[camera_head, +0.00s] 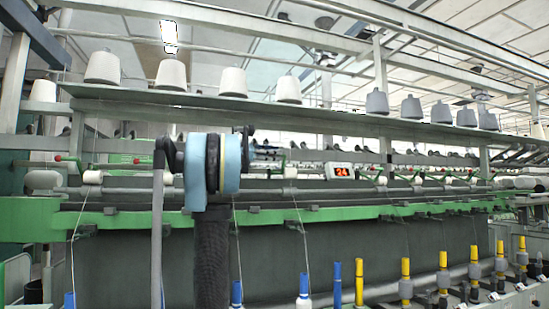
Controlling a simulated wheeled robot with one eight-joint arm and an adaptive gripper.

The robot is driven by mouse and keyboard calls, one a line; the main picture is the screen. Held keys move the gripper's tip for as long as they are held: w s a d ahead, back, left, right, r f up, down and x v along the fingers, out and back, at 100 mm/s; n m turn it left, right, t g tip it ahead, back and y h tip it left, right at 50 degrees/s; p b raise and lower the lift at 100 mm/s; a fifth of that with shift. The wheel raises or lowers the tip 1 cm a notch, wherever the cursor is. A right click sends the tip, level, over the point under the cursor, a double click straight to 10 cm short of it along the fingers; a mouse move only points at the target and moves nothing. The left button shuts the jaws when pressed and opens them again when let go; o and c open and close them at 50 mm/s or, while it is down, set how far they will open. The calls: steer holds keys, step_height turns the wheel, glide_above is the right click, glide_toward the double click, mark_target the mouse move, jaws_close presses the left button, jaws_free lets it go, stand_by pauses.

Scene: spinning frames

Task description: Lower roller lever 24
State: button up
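A small display reading 24 in red digits (342,171) sits on the machine's rail, right of centre. A white roller (291,172) with a thin green lever stands left of it. Another white roller (381,181) with a small red-tipped lever (374,168) stands just right of it. I cannot tell for certain which lever belongs to number 24 or how far each is raised. My arm rises in front, with a blue and white joint. My gripper (266,151) is small and dark beside that joint, apparently pointing toward the machine; its fingers are unclear and no held object shows.
A green rail (340,216) runs across the machine. Grey and white cones stand on the shelf (310,117) above. Several blue and yellow bobbins (405,280) stand along the front below. Threads hang down. My arm hides part of the rail left of centre.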

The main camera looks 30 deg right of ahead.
steer(key=v, duration=1)
stand_by(0.3)
